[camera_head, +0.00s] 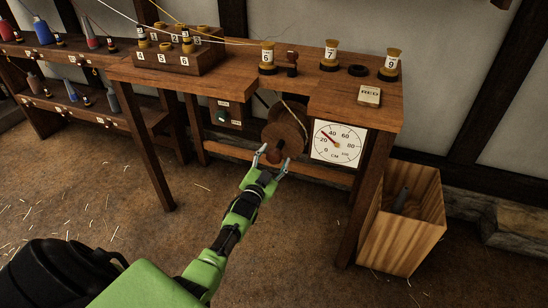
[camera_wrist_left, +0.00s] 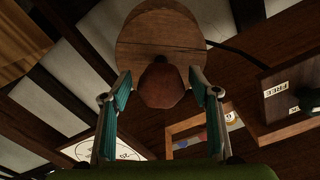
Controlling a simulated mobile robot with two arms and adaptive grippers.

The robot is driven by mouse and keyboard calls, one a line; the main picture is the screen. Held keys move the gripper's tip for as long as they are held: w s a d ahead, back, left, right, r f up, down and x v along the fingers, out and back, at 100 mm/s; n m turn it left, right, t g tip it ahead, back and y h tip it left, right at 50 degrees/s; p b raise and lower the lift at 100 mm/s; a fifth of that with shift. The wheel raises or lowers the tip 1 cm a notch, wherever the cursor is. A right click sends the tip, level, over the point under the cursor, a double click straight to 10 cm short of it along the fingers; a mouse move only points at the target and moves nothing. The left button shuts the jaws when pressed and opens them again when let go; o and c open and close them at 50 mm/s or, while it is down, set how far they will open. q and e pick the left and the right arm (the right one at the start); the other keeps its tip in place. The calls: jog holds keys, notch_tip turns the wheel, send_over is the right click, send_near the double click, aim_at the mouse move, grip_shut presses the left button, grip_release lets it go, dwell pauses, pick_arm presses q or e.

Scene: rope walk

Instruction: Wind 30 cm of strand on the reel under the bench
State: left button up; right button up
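The wooden reel (camera_head: 287,128) hangs under the bench top, with a strand running up from it. It also shows as a round disc in the left wrist view (camera_wrist_left: 155,38). Its reddish-brown knob (camera_wrist_left: 162,86) faces my left gripper (camera_wrist_left: 161,78). The two fingers stand on either side of the knob with narrow gaps visible, so the gripper looks open around it. In the head view my left gripper (camera_head: 271,160) is at the reel's lower front. The white CM dial (camera_head: 340,145) has its red needle between 20 and 40. My right gripper is not in view.
The bench (camera_head: 240,80) carries numbered bobbins, a block of pegs (camera_head: 182,60) and a RED tag (camera_head: 370,95). A wooden bin (camera_head: 405,225) stands right. Floor in front is open.

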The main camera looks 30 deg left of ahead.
pick_arm(q)
jog(key=shift+r, duration=0.1)
jog(key=v, duration=1.2)
dwell(0.5)
